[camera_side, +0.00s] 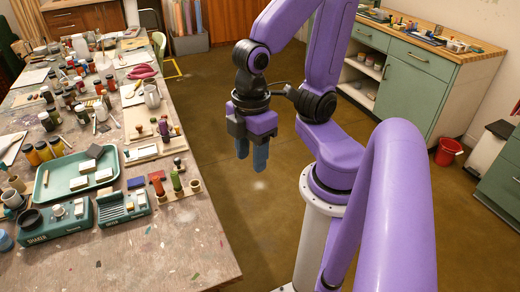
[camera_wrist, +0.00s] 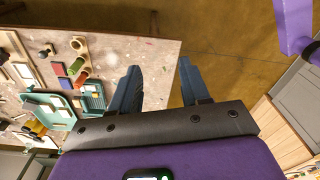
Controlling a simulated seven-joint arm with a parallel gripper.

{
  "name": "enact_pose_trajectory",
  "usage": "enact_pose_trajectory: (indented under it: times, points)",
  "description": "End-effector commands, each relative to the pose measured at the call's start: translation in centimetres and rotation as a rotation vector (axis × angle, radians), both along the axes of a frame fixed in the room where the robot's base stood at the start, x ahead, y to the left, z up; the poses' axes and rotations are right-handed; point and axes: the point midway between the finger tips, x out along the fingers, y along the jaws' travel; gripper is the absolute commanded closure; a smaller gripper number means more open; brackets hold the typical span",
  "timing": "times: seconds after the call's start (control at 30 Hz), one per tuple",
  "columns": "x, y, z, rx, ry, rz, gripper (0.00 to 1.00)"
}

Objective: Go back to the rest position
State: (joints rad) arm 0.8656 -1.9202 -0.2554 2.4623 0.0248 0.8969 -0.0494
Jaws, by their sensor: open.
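My gripper (camera_side: 252,158) hangs from my purple arm with its dark blue fingers pointing down, over the brown floor just right of the table (camera_side: 175,245). In the wrist view my gripper (camera_wrist: 162,85) shows two blue fingers spread apart with nothing between them. The table's edge and bare speckled corner (camera_wrist: 140,55) lie beyond the fingers there. My gripper touches nothing in the side view.
On the table are a green tray (camera_side: 45,192) with pale blocks, a dark green box (camera_side: 55,229), a slotted green rack (camera_side: 125,216), and several jars and bottles. Green cabinets (camera_side: 408,75) and a red bucket (camera_side: 449,151) stand at right. Open floor lies between.

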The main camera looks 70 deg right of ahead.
Motion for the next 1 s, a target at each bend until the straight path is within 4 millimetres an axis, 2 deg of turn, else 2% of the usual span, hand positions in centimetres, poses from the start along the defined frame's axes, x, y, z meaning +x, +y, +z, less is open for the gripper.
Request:
enact_pose_trajectory:
  times: [0.1, 0.2, 1.0]
  points:
    - [-1.16, -1.07, -0.04, -0.011, -0.009, 0.008, 0.54]
    - [-1.46, -1.39, -0.07, -0.016, -0.012, 0.008, 0.54]
    - [-1.42, -1.31, -0.06, -0.015, -0.011, 0.009, 0.54]
